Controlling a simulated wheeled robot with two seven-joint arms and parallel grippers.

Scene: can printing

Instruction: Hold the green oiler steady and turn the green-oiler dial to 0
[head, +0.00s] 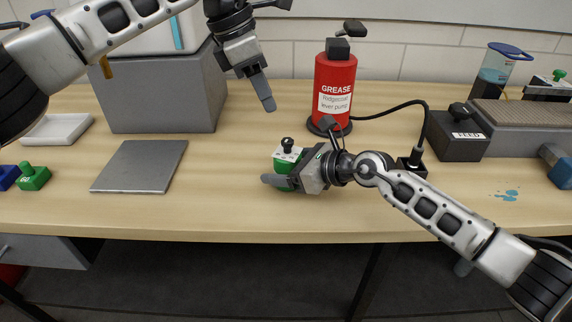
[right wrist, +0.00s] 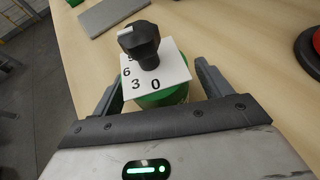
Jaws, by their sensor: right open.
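The green oiler (head: 282,167) stands upright on the table, with a white number plate (right wrist: 177,68) and a black dial (right wrist: 145,45) on top. The plate shows 0, 3, 6 and a partly hidden number. The dial's pale mark (right wrist: 125,31) points to the upper left, away from the 0. My right gripper (head: 278,181) is low at the oiler, its fingers open on either side of the green body; the right wrist view shows a gap beside them. My left gripper (head: 265,95) hangs empty above the table, up and left of the oiler; its finger gap is not clear.
A red grease pump (head: 334,85) stands behind the oiler, its black hose running right to a FEED box (head: 458,135). A grey plate (head: 140,166) and a large grey block (head: 160,95) are at left. Green and blue pieces (head: 33,178) lie far left. The front table edge is close.

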